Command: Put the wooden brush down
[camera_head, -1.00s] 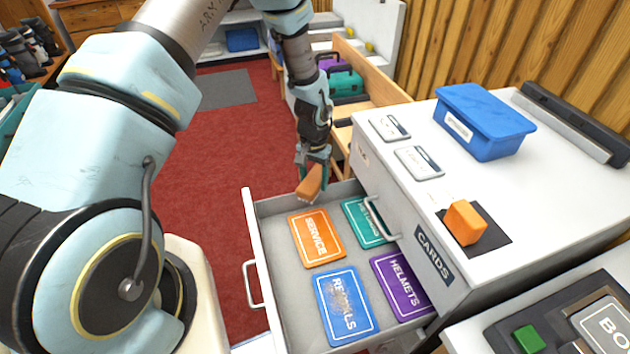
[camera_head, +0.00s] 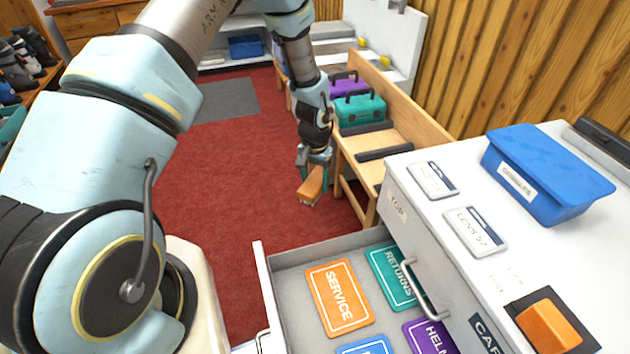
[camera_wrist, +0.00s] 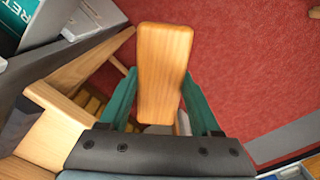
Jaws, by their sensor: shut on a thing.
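The wooden brush (camera_head: 312,185) has a light brown wooden back and hangs tilted in my gripper (camera_head: 314,160). In the head view it is above the red floor, just beyond the open drawer and left of the wooden bench. In the wrist view the brush's wooden back (camera_wrist: 164,65) stands lengthwise between the two green fingers of my gripper (camera_wrist: 160,95), which are shut on its sides. Its bristles are mostly hidden; a little of the underside shows in the head view.
The open drawer (camera_head: 262,270) holds orange, teal, purple and blue cards. The white cabinet (camera_head: 455,270) bears a blue bin (camera_head: 548,175), an orange block (camera_head: 548,325) and labels. The wooden bench (camera_head: 405,135) carries teal (camera_head: 360,108) and purple cases. Red floor (camera_head: 225,160) is clear at left.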

